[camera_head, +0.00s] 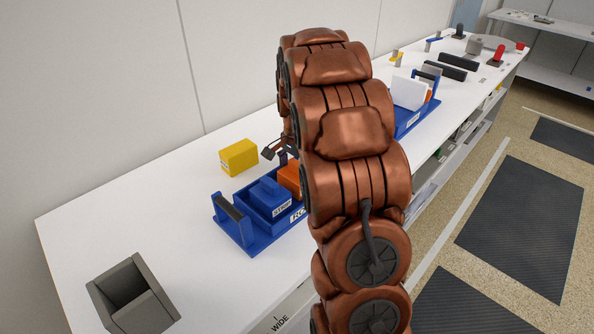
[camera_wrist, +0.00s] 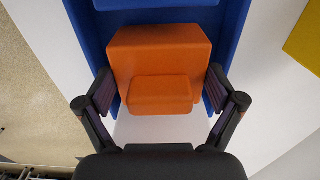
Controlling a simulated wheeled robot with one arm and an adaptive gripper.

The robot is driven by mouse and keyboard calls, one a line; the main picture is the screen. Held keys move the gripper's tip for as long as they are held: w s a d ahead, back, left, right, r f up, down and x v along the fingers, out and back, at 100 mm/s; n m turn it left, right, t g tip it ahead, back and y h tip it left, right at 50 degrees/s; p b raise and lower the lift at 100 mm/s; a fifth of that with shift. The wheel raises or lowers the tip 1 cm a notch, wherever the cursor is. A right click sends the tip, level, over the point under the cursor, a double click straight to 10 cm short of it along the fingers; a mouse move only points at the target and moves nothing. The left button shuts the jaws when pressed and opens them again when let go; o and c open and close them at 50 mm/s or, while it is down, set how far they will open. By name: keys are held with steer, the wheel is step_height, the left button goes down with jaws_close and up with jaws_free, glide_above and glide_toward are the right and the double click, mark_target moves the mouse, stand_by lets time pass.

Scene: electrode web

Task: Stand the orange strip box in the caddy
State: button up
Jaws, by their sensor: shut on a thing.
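The orange strip box (camera_wrist: 158,55) is between the two fingers of my gripper (camera_wrist: 160,88) in the wrist view, and the gripper is shut on it. Blue caddy walls (camera_wrist: 234,45) run along both sides of the box in that view. In the head view the blue caddy (camera_head: 240,232) is on the white bench, and the orange box (camera_head: 290,177) shows at its right part, mostly hidden behind my arm. I cannot tell whether the box rests on the caddy floor.
A yellow box (camera_head: 238,157) stands on the bench behind the caddy. A grey open bin (camera_head: 118,285) is at the front left. Another blue caddy (camera_head: 410,122) with a white block (camera_head: 409,93) is farther along the bench.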

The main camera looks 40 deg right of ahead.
steer(key=shift+f, duration=0.1)
steer(key=o, duration=0.8)
step_height(320, 180, up, 12)
steer(key=shift+f+b, duration=0.25)
steer(key=shift+b, duration=0.35)
steer(key=shift+r, duration=0.35)
